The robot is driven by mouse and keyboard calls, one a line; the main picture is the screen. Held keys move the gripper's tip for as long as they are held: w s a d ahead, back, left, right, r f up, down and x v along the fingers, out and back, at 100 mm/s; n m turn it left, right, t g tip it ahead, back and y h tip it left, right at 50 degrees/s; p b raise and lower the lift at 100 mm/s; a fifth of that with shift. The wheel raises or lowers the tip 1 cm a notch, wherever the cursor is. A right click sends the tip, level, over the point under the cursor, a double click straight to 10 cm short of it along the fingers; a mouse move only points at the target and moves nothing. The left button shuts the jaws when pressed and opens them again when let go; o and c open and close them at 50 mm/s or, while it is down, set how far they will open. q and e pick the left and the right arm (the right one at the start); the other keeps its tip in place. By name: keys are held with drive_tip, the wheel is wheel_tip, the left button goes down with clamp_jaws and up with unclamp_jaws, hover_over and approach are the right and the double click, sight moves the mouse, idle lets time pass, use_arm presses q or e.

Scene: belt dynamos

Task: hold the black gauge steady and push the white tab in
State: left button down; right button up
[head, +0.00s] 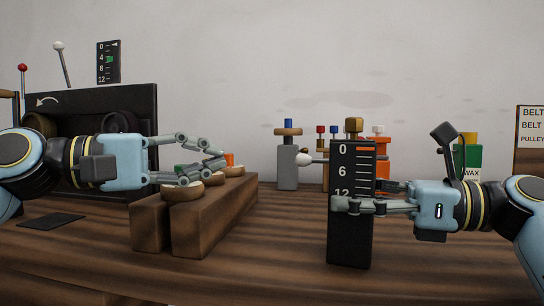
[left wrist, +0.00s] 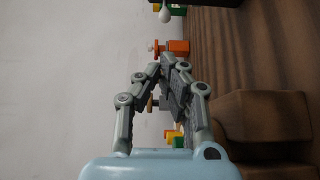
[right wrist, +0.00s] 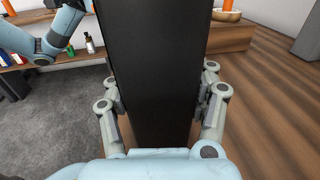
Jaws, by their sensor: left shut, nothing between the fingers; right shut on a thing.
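The black gauge (head: 350,235) stands upright on the table, its white scale facing me. The white tab (head: 304,159) sticks out from its left side near the top. My right gripper (head: 362,196) is shut on the gauge around its middle. In the right wrist view the gauge (right wrist: 158,60) fills the space between the fingers. My left gripper (head: 222,152) is shut and empty, left of the tab at about its height and clearly apart from it.
Brown wooden blocks (head: 190,220) with round pegs stand below my left gripper. A black machine (head: 90,115) with two drums is behind my left arm. A grey post (head: 288,168), several coloured knobs and a green wax box (head: 472,157) stand behind. The table between blocks and gauge is clear.

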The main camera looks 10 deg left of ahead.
sight(296, 156)
drive_tip(key=shift+f, duration=0.2)
use_arm(q)
drive_tip(key=x, duration=1)
drive_tip(key=shift+s+f, duration=0.15)
drive_tip(key=shift+f, duration=0.05)
drive_tip(key=shift+s+d, duration=0.15)
drive_tip(key=shift+d, duration=0.6)
drive_tip(key=shift+s+d, duration=0.1)
drive_tip(key=shift+d, duration=0.65)
drive_tip(key=v, duration=1)
drive_tip(key=shift+w, duration=0.1)
